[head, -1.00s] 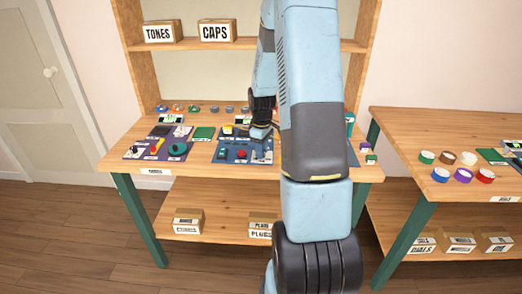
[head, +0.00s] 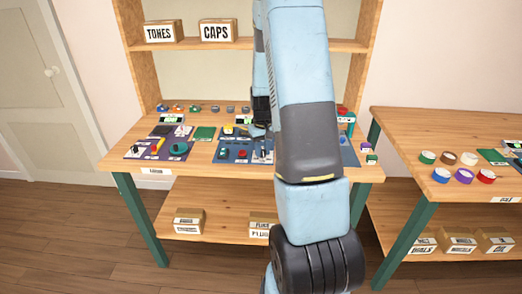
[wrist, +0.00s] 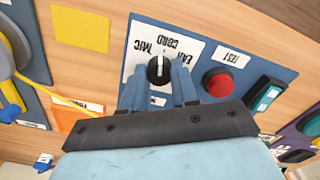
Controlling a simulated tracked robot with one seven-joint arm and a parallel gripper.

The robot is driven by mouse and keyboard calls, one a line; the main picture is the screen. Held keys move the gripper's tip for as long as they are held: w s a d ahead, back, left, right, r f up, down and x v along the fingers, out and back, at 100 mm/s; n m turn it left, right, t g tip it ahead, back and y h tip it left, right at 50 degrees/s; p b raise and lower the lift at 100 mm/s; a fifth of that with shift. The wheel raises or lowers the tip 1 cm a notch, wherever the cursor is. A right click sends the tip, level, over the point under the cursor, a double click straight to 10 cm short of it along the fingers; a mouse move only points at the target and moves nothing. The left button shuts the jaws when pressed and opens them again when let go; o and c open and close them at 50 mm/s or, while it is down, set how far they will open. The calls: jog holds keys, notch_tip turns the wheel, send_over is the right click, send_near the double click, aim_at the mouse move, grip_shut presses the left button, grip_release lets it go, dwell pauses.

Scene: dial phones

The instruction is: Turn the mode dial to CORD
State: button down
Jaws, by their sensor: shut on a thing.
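The mode dial (wrist: 158,71) is a round black knob with a white pointer line, on a white plate with the labels MIC, EAR and CORD. In the wrist view the pointer line runs roughly up and down, with its upper end toward the labels. My gripper (wrist: 158,92) is shut on the dial, with one blue finger at each side of it. The fingers and palm hide the lower part of the plate. In the head view my gripper (head: 262,140) is over the blue panel (head: 228,146), and the arm hides the dial.
A red button (wrist: 218,82) with a TEST label sits right of the dial on the same panel. A green rocker switch (wrist: 266,98) is farther right. A yellow square (wrist: 80,29) lies left. Other device panels crowd the bench on both sides.

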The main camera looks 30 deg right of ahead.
jog(key=shift+w+m, duration=0.1)
jog(key=shift+m, duration=1.1)
jog(key=shift+r, duration=0.1)
jog(key=c, duration=0.9)
grip_release()
jog(key=shift+o, duration=0.2)
notch_tip(320, 180, up, 14)
jog(key=shift+f, duration=0.2)
